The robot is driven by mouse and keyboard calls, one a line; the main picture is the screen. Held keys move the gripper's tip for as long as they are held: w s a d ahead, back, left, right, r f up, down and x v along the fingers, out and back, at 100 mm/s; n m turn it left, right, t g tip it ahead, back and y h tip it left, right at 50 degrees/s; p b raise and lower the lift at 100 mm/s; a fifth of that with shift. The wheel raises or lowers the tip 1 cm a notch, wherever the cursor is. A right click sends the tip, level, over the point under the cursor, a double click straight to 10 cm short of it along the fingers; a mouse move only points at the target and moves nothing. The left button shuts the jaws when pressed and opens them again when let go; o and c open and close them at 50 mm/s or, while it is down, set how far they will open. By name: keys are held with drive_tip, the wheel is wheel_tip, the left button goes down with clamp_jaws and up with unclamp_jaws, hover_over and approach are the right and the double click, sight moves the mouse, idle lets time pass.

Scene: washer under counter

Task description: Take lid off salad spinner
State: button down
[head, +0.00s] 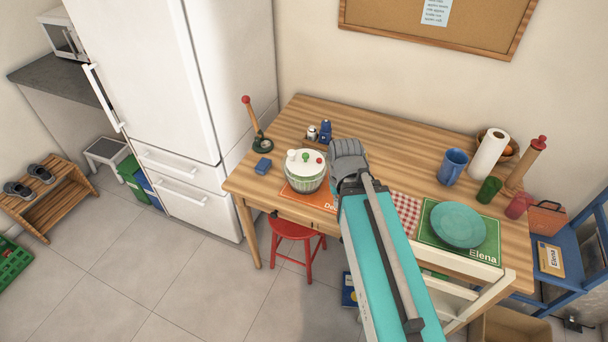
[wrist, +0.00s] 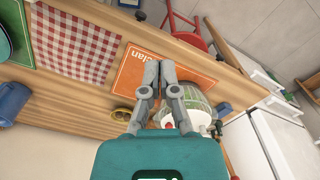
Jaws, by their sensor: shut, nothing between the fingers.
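The salad spinner (head: 305,176) stands upright at the front left of the wooden table, on the back part of an orange placemat. Its white lid (head: 303,160) sits on the green-and-white bowl and carries a green knob, a red spot and a white knob. My gripper (head: 347,150) is shut and empty, just right of the spinner and apparently above the table. In the wrist view my shut fingers (wrist: 160,70) are over the orange placemat (wrist: 163,78), and the spinner (wrist: 198,101) is beside and partly behind them. Whether they touch it cannot be told.
A blue mug (head: 453,166), paper towel roll (head: 489,154) and teal plate (head: 458,224) are on the right. A red stool (head: 293,229) stands in front.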

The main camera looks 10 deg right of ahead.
drive_tip(key=c, duration=1.3)
unclamp_jaws()
drive_tip(key=shift+c, duration=0.2)
drive_tip(key=shift+o, duration=1.1)
drive_tip(key=o, duration=0.4)
drive_tip(key=shift+w+r+m, duration=0.2)
drive_tip(key=shift+w+m, duration=0.1)
drive_tip(key=shift+w, duration=0.3)
drive_tip(key=o, duration=0.4)
drive_tip(key=w, duration=0.1)
drive_tip(key=w+m, duration=0.1)
drive_tip(key=w+p, duration=0.1)
drive_tip(key=shift+a+r, duration=0.25)
drive_tip(key=shift+r, duration=0.15)
wheel_tip(320, 180, up, 6)
drive_tip(key=m+p, duration=0.6)
drive_tip(key=m, duration=0.9)
hover_over(306, 154)
drive_tip(key=shift+f, duration=0.15)
wheel_tip(306, 154, down, 8)
drive_tip(key=b, duration=0.8)
drive_tip(key=shift+f+b, duration=0.25)
drive_tip(key=shift+b, duration=0.1)
